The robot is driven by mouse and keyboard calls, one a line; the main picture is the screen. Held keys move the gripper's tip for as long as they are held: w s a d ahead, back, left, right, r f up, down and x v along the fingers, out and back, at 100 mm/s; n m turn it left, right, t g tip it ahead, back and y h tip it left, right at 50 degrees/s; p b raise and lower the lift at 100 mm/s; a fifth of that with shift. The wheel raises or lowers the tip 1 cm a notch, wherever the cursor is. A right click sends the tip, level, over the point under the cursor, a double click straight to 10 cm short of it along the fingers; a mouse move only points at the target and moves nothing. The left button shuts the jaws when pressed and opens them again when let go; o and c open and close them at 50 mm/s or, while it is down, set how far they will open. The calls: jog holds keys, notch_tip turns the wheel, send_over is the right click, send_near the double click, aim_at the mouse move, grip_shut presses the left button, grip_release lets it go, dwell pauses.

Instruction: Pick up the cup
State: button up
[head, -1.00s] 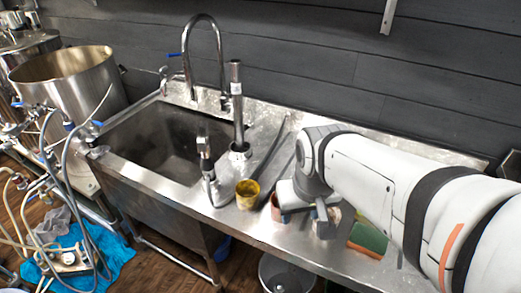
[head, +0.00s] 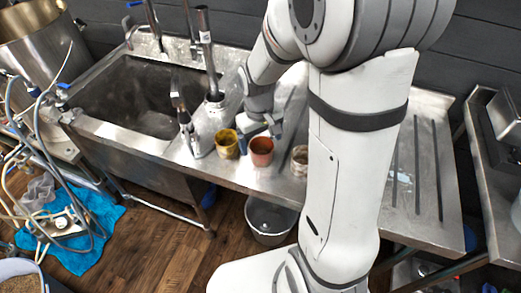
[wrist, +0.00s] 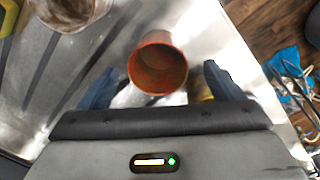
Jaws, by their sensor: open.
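A terracotta-orange cup (head: 261,152) stands upright near the front edge of the steel counter. A yellow cup (head: 227,145) stands just left of it, and a pale, stained cup (head: 300,161) to its right, partly hidden by my arm. My gripper (head: 258,131) is open and empty, low over the counter at the orange cup. In the wrist view the orange cup (wrist: 158,67) lies between the spread fingers of my gripper (wrist: 160,80), with a gap on both sides. The yellow cup (wrist: 200,88) shows partly behind the right finger.
The sink (head: 140,95) is left of the cups, with a hose fitting (head: 183,115) and an upright pipe (head: 207,55) close by. A metal bucket (head: 268,222) is on the floor below. A yellow-green sponge (wrist: 9,17) shows in the wrist view's corner.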

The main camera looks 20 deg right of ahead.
aim_at(262, 149)
jog(key=f, duration=0.5)
jog(key=shift+w+d, duration=0.2)
jog(key=shift+w, duration=0.05)
jog(key=shift+c, duration=0.2)
jog(key=c, duration=1)
